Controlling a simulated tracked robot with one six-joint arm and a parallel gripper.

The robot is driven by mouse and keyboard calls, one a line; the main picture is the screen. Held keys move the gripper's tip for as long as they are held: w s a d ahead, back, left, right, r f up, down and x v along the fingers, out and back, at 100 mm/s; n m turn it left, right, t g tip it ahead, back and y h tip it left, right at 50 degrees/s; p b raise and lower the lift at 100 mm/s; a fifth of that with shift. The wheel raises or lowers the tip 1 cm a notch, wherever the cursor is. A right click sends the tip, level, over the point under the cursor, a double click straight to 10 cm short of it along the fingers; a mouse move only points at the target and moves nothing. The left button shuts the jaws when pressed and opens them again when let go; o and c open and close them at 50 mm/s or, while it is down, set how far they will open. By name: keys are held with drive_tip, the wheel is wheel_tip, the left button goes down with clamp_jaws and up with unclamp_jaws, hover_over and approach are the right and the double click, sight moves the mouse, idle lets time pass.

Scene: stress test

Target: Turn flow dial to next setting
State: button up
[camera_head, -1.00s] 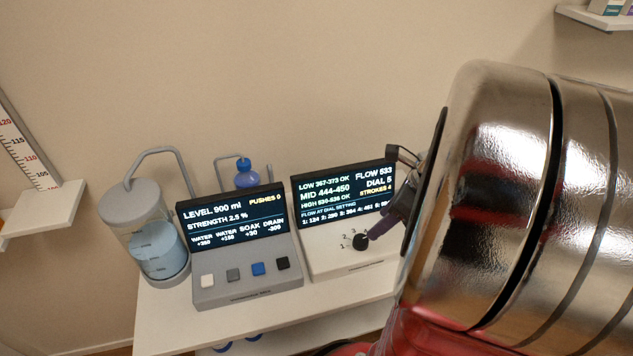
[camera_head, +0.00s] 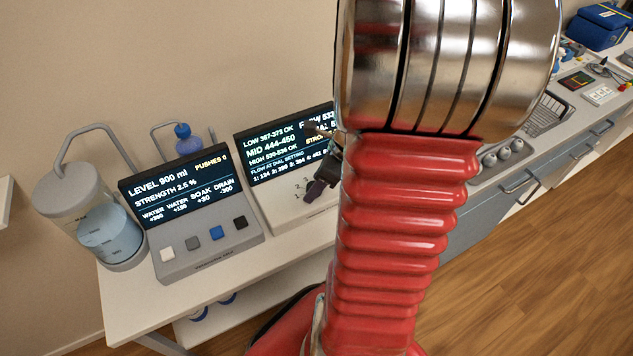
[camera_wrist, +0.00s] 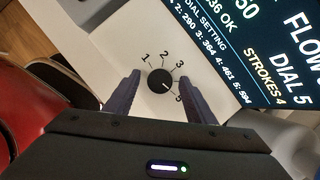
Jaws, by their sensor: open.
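The flow dial is a round black knob (camera_wrist: 159,81) on a white panel, with numbered marks around its upper side. Its light pointer line is turned to the lower right, near the 5 mark. My gripper (camera_wrist: 156,84) is open, with one dark purple finger on each side of the knob; whether they touch it I cannot tell. In the head view my gripper (camera_head: 322,180) is at the flow unit (camera_head: 290,212), and the knob is hidden behind it. The flow screen (camera_head: 283,140) is partly covered by my arm; the wrist view reads DIAL 5, STROKES 4.
Left of the flow unit stands a grey control unit (camera_head: 190,264) with several buttons and a screen reading LEVEL 900 ml. A clear vessel of blue liquid (camera_head: 108,235) stands at far left. A blue bottle (camera_head: 183,135) is behind. A drawer counter (camera_head: 500,200) runs to the right.

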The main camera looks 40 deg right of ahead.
drive_tip(key=shift+c, duration=0.3)
drive_tip(key=c, duration=1)
drive_tip(key=shift+o, duration=0.2)
